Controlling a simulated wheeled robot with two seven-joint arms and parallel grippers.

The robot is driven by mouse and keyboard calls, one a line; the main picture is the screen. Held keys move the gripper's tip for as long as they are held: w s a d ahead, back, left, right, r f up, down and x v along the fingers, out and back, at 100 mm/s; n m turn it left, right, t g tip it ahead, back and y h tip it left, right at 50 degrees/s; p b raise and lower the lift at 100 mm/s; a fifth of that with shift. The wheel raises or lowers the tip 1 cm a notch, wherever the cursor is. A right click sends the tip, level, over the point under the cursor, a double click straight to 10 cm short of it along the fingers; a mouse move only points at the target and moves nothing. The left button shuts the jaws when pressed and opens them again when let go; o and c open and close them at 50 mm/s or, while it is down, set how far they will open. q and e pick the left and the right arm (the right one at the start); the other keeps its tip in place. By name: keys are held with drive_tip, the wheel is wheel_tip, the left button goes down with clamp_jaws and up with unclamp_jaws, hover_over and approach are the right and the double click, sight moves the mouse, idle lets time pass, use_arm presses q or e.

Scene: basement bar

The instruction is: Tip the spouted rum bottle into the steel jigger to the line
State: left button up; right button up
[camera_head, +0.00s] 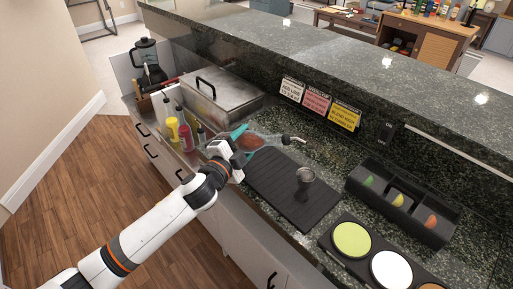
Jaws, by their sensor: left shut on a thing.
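The spouted rum bottle (268,139) is clear with a reddish-brown band and a metal spout. It lies nearly level above the counter, its spout (294,140) pointing right. My left gripper (243,143), with teal fingers, is shut on the bottle near its base end. The fingers and wrist hide part of the bottle. The steel jigger (305,176) stands upright on the black bar mat (284,201), below and slightly right of the spout, apart from it. I cannot see its inside level or any stream of liquid. My right gripper is not in view.
A three-part garnish caddy (402,202) and a black tray of round coloured dishes (351,239) are at the right. Squeeze bottles (184,137), a steel lidded bin (222,97) and a blender (146,58) are at the left. A raised granite ledge (330,65) runs behind.

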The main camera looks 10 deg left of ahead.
use_arm(q)
drive_tip(key=shift+s+r, duration=0.1)
drive_tip(key=shift+r, duration=0.2)
drive_tip(key=shift+w+a+f+m, duration=0.2)
drive_tip(key=shift+a+f+m, duration=0.25)
drive_tip(key=shift+f+m, duration=0.45)
drive_tip(key=shift+a+f+m, duration=0.2)
drive_tip(key=shift+f+m, duration=0.1)
drive_tip(key=shift+m, duration=0.6)
drive_tip(key=shift+r+p, duration=0.7)
drive_tip(key=shift+p, duration=0.2)
drive_tip(key=shift+r+m+p, duration=0.25)
drive_tip(key=shift+m+p, duration=0.1)
drive_tip(key=shift+m, duration=0.05)
drive_tip(key=shift+r, duration=0.1)
idle(1.2)
